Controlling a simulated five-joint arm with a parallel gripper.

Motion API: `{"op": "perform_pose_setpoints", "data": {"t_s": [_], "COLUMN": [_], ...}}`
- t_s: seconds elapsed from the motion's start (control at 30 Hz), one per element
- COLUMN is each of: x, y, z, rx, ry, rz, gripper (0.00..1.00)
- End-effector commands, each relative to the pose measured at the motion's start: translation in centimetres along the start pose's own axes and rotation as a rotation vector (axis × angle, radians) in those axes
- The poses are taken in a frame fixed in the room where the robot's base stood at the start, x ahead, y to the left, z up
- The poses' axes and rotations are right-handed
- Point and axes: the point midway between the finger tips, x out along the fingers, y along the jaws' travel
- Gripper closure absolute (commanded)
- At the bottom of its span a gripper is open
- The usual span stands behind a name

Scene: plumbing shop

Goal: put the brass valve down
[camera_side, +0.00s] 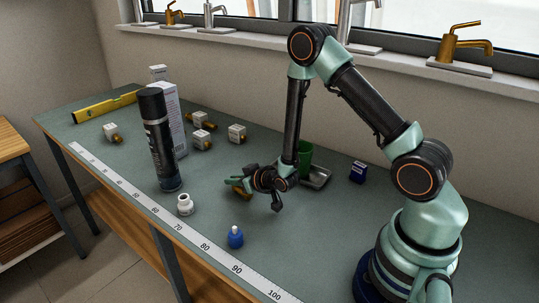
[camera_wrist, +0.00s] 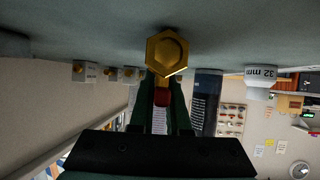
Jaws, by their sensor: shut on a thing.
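The brass valve (camera_side: 241,194) shows only in part in the side view, at my gripper's fingers and low over the green bench top. In the wrist view the brass valve (camera_wrist: 167,52) shows its hexagonal end to the camera, with a small red part (camera_wrist: 163,97) below it in the picture. My gripper (camera_side: 240,186) is shut on the valve. In the wrist view its dark green fingers (camera_wrist: 164,100) stand on either side of the valve's lower part. I cannot tell whether the valve touches the bench.
A black spray can (camera_side: 160,140), white fitting (camera_side: 185,205) and blue bottle (camera_side: 235,238) stand near the ruler strip (camera_side: 178,227). Several white-and-brass fittings (camera_side: 202,139) lie farther left. The bench beside the blue bottle is clear.

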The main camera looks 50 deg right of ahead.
Motion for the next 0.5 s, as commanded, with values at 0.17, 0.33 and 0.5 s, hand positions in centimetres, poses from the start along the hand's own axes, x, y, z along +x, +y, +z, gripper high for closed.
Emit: {"op": "perform_pose_setpoints", "data": {"t_s": [0.17,0.33,0.5], "x": [0.11,0.14,0.14], "y": [0.00,0.00,0.00], "z": [0.18,0.28,0.27], "rx": [0.000,0.000,0.000], "ry": [0.000,0.000,0.000], "rz": [0.000,0.000,0.000], "gripper": [1.00,0.55,0.55]}}
